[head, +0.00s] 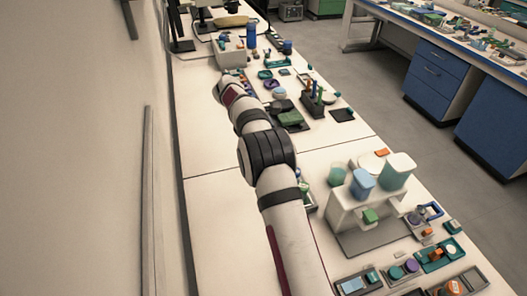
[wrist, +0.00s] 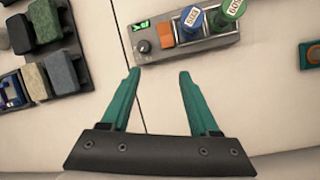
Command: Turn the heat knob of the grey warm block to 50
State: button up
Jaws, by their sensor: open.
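The grey warm block (wrist: 185,43) lies at the top of the wrist view. Its small dark round knob (wrist: 143,46) is at its left end, below a small green-lit display (wrist: 139,27). The knob's setting is too small to read. An orange part (wrist: 166,33) is beside the knob, and blue-capped and green-capped pieces (wrist: 192,17) stand farther right on the block. My gripper (wrist: 160,72) is open and empty, its teal fingertips just below the block in the picture and apart from the knob. I cannot pick out the block for sure in the head view.
In the wrist view, dark racks with grey and green pieces (wrist: 62,71) lie left, and a teal and orange item (wrist: 310,53) lies right. Bare bench surrounds the fingers. In the head view, a white stand with cups (head: 345,205) is right of my arm.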

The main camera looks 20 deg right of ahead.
jog(key=s+d+r+m+t+y, duration=0.4)
jog(key=d+m, duration=0.4)
jog(key=m, duration=0.5)
jog(key=shift+y, duration=0.5)
jog(key=x, duration=1.5)
jog(key=shift+w+a, duration=0.35)
jog(key=shift+w, duration=0.1)
grip_shut()
